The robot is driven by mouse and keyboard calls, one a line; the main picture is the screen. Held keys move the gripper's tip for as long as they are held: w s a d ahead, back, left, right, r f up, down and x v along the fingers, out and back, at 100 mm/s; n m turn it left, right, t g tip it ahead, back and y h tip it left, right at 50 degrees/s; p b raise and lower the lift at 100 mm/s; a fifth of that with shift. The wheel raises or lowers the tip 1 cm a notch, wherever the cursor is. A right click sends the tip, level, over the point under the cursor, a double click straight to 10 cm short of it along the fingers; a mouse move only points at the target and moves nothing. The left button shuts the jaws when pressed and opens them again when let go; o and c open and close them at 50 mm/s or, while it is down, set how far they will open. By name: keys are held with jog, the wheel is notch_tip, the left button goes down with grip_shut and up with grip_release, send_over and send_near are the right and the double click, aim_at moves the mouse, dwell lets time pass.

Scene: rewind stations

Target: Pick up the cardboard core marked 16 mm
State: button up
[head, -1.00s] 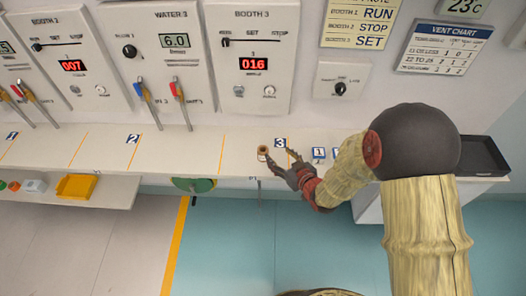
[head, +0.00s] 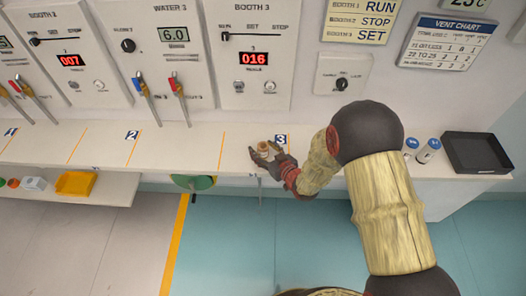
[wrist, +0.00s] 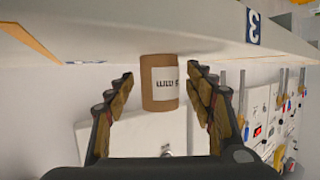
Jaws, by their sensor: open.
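The cardboard core (head: 264,149) is a small brown cylinder standing on the white shelf by the blue 3 tag. In the wrist view the core (wrist: 160,85) shows a white label with dark, inverted print; "mm" seems readable, but the number is not clear. My gripper (head: 268,155) is open at the core. In the wrist view the fingers of my gripper (wrist: 162,100) stand on either side of the core, with a visible gap on each side. Whether the core is fully between the fingertips in depth is hard to tell.
The white shelf (head: 205,150) runs along the wall under the booth panels (head: 248,50). Blue-topped containers (head: 428,151) and a black tray (head: 476,153) sit at right. Shelf left of the core is clear.

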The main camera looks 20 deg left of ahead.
jog(key=c, duration=1.1)
jog(key=shift+r, duration=0.1)
